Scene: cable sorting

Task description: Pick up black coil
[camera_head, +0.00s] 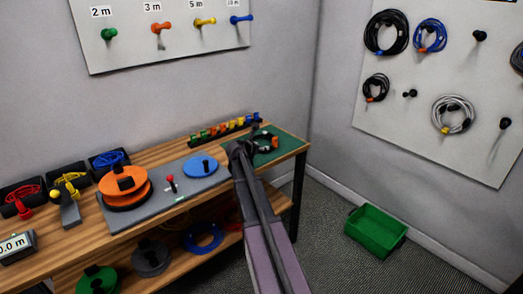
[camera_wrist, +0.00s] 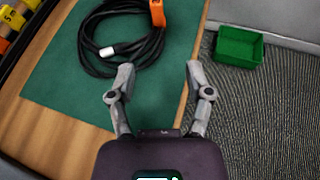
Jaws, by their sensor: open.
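The black coil (camera_wrist: 90,50) lies on a green mat (camera_wrist: 60,87) at the right end of the workbench, in the upper left of the wrist view. It has an orange tag (camera_wrist: 157,13) and a white band (camera_wrist: 107,52). In the head view the black coil (camera_head: 263,138) shows small, partly hidden behind my arm. My gripper (camera_wrist: 161,78) is open and empty. Its fingers point toward the mat's right edge, with the coil ahead and to the left. In the head view, the fingers are hard to make out beside the coil.
Coloured clips (camera_head: 222,129) line the bench's back edge, left of the mat. An orange reel (camera_head: 112,190) and a blue disc (camera_head: 200,168) sit on a grey plate. A green bin (camera_head: 376,232) stands on the floor to the right. Coils hang on the right wall board (camera_head: 420,70).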

